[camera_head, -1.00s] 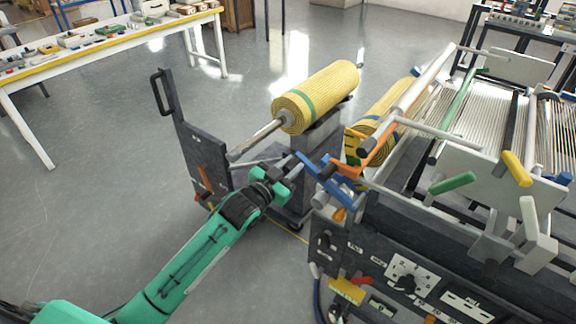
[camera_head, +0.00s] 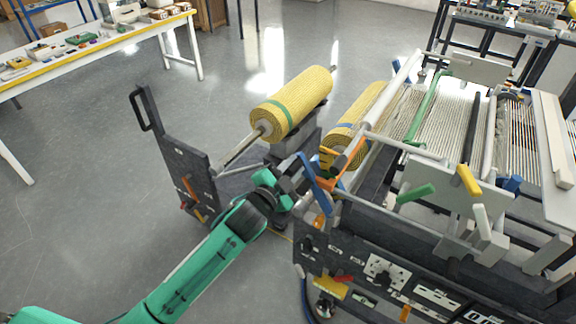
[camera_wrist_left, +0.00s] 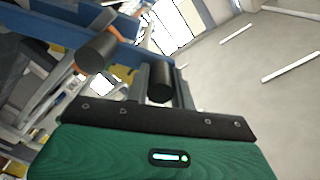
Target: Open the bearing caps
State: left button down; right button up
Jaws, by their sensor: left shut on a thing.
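My left gripper (camera_head: 297,184) is at the near end of the lamination machine, right beside a blue bar (camera_head: 312,172) that stands steeply there. In the left wrist view the fingers (camera_wrist_left: 159,84) are closed around a short black cylindrical handle (camera_wrist_left: 160,86). The blue bar crosses the upper left of that view (camera_wrist_left: 72,34), with a second black cylinder (camera_wrist_left: 96,53) beside it. An orange bar (camera_head: 350,155) lies just behind the blue one in the head view. I cannot tell which parts are the bearing caps. My right gripper is out of view.
A yellow mesh roll (camera_head: 293,102) rests on a dark cart (camera_head: 172,150) left of the machine. A second yellow roll (camera_head: 363,112) sits at the machine's end. The control panel (camera_head: 385,277) is below. Open floor (camera_head: 75,145) lies left.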

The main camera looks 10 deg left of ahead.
pick_arm(q)
jog(key=shift+d+r, duration=0.1)
jog(key=shift+r, duration=0.25)
jog(key=c, duration=1.3)
grip_release()
jog(key=shift+c, duration=0.2)
jog(key=shift+o, duration=0.7)
jog(key=shift+s+f, duration=0.1)
jog(key=shift+f, duration=0.05)
jog(key=b+v, duration=0.3)
jog(key=v, duration=1)
jog(key=shift+s, duration=0.4)
